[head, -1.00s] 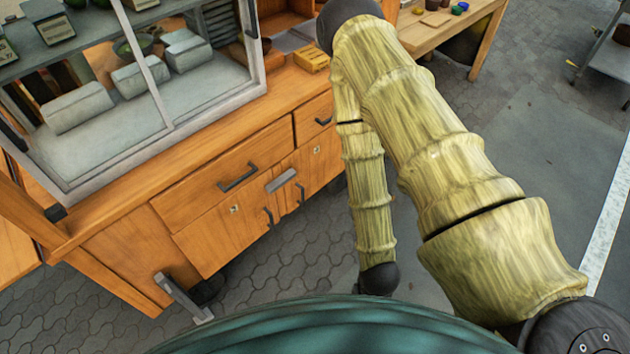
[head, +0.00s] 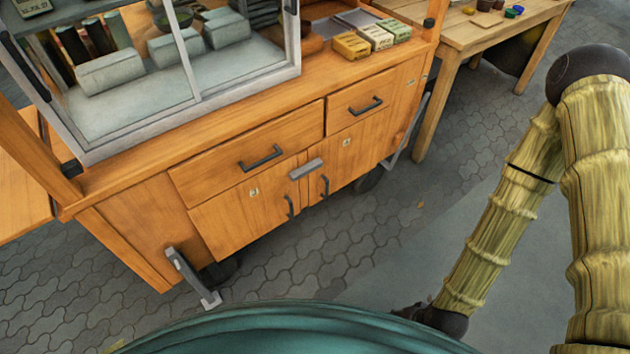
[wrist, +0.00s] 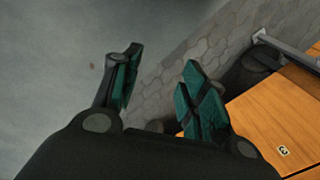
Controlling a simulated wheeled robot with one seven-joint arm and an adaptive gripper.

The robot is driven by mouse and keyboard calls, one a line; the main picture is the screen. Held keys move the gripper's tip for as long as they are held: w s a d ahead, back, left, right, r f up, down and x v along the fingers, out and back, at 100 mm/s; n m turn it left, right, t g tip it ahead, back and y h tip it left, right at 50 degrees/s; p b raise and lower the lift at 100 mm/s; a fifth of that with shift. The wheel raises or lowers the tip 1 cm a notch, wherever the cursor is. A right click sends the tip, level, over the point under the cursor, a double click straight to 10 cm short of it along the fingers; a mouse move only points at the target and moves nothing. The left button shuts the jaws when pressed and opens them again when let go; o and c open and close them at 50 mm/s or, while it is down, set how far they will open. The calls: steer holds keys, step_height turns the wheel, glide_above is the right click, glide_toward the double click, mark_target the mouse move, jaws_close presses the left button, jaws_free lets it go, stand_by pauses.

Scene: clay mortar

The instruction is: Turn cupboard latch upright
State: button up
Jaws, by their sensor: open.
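The cupboard latch (head: 306,169) is a grey bar lying nearly level across the seam at the top of two wooden doors in the head view. The left door (head: 240,210) and the right door (head: 350,150) are shut, each with a dark handle. In the wrist view, my gripper (wrist: 158,88) is open and empty, its dark green fingers spread over the paving beside the orange cart. The latch does not show in the wrist view. My gripper's fingers are hidden in the head view, where my arm is at the right, apart from the cart.
Two drawers with dark handles (head: 261,158) sit above the doors. A glass case and several small boxes (head: 376,37) stand on the cart top. A wooden table (head: 470,35) is behind at the right. Paving in front is clear.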

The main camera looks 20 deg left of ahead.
steer(key=w+a+f+m+t+y+b, duration=0.1)
steer(key=w+a+f+y+b, duration=0.1)
steer(key=w+a+f+b, duration=0.25)
steer(key=w+a+f+m+t+y+b, duration=0.1)
steer(key=w+a+f+y+b, duration=0.1)
steer(key=w+a+b, duration=0.35)
steer(key=m+t+y+b, duration=0.4)
steer(key=t+y+b, duration=0.4)
steer(key=b, duration=1.6)
glide_toward(310, 172)
steer(key=b+x, duration=0.3)
steer(key=x, duration=0.6)
steer(key=shift+w+a+r, duration=0.15)
steer(key=shift+a, duration=0.15)
jaws_close()
